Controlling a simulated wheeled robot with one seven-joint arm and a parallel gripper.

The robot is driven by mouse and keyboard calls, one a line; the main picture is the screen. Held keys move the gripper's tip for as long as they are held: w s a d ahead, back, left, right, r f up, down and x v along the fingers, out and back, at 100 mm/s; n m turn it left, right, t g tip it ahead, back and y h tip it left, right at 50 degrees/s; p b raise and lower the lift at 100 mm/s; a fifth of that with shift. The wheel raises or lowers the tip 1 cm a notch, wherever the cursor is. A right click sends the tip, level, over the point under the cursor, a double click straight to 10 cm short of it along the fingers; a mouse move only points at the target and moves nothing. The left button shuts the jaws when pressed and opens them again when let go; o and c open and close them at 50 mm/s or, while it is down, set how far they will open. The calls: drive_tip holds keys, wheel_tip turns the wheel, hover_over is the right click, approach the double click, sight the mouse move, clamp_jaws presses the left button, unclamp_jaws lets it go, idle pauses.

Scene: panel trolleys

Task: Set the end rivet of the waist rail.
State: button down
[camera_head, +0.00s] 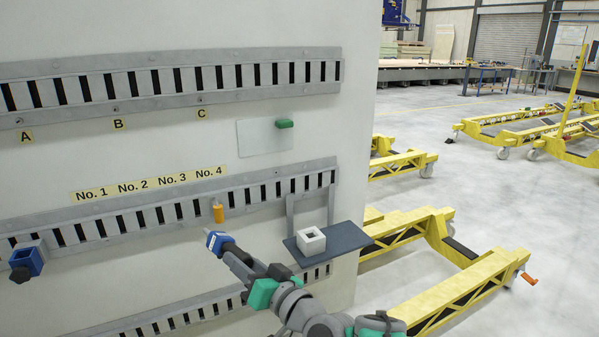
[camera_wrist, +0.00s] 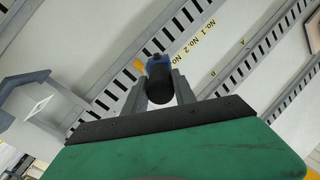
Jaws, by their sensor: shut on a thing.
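The middle rail (camera_head: 256,192) runs across the pale panel, with No. 1 to No. 4 labels (camera_head: 150,183) above it; I take it as the waist rail. My gripper (camera_head: 234,252) is shut on a blue tool with a black grip (camera_head: 214,240), just below and apart from that rail. In the wrist view, the gripper (camera_wrist: 160,92) has its two grey fingers on either side of the black grip (camera_wrist: 159,84), with the blue part behind it. An orange piece (camera_head: 218,213) hangs at the rail below No. 4. I cannot make out a rivet in the tool's tip.
A dark shelf (camera_head: 345,236) bears a pale block with a square opening (camera_head: 311,240) right of my gripper. A blue clamp with a black knob (camera_head: 28,262) sits at the rail's left. A green piece (camera_head: 285,124) is on a white plate. Yellow trolleys (camera_head: 455,285) stand right.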

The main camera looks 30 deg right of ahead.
drive_tip(key=shift+d+r, duration=0.1)
idle(0.3)
drive_tip(key=shift+s, duration=1.45)
drive_tip(key=w+a+p, duration=0.1)
drive_tip(key=w+a, duration=0.1)
drive_tip(key=a, duration=0.1)
drive_tip(key=w+a+p, duration=0.1)
drive_tip(key=a, duration=0.1)
drive_tip(key=shift+p, duration=0.3)
